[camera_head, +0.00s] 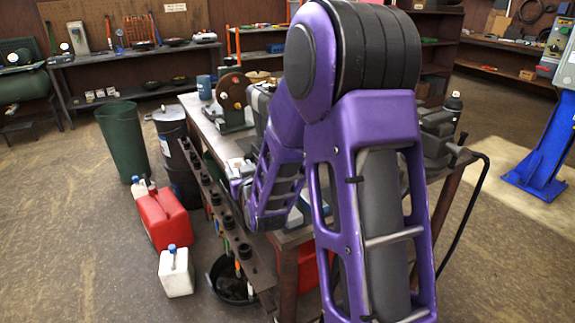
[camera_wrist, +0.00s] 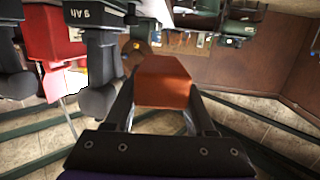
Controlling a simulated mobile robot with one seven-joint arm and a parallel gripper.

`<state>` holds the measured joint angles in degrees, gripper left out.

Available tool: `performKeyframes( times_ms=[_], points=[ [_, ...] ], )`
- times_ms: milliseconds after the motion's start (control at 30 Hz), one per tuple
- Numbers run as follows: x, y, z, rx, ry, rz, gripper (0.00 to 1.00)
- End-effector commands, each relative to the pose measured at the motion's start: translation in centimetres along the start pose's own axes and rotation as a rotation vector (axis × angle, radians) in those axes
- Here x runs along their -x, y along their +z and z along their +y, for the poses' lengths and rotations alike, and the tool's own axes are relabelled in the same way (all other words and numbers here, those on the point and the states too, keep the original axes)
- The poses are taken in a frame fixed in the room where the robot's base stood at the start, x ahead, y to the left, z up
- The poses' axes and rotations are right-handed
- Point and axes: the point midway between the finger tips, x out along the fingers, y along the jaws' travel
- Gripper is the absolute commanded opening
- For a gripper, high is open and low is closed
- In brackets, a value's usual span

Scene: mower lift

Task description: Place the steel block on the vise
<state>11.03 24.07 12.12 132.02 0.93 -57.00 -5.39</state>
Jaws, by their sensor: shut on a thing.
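In the wrist view, which is upside down, my gripper (camera_wrist: 161,92) is shut on an orange-brown block (camera_wrist: 165,80). It is the likely steel block, though its colour does not look like steel. The fingers press on its two sides, and the block is in the air. In the head view my purple arm hides the gripper's fingers and the block. A dark grey device with a handle, possibly the vise (camera_head: 437,125), stands on the right end of the workbench (camera_head: 205,122). Dark grey machine parts (camera_wrist: 100,50) at the wrist view's left cannot be identified surely.
Left of the bench stand a green bin (camera_head: 125,140), a dark drum (camera_head: 175,150), a red fuel can (camera_head: 163,218) and a white jug (camera_head: 176,272). A grinder-like machine (camera_head: 235,100) stands on the bench's far end. A blue post (camera_head: 548,145) stands right. Left floor is open.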

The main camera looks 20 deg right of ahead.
Motion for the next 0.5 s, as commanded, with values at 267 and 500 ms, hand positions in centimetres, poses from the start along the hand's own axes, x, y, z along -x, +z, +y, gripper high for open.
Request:
performKeyframes(
  times_ms=[267,500],
  points=[
    [-0.2,-1.5,5.4,0.005,-0.016,0.007,0.00],
    [1.3,-2.3,13.5,0.012,-0.062,0.005,0.00]
  ],
)
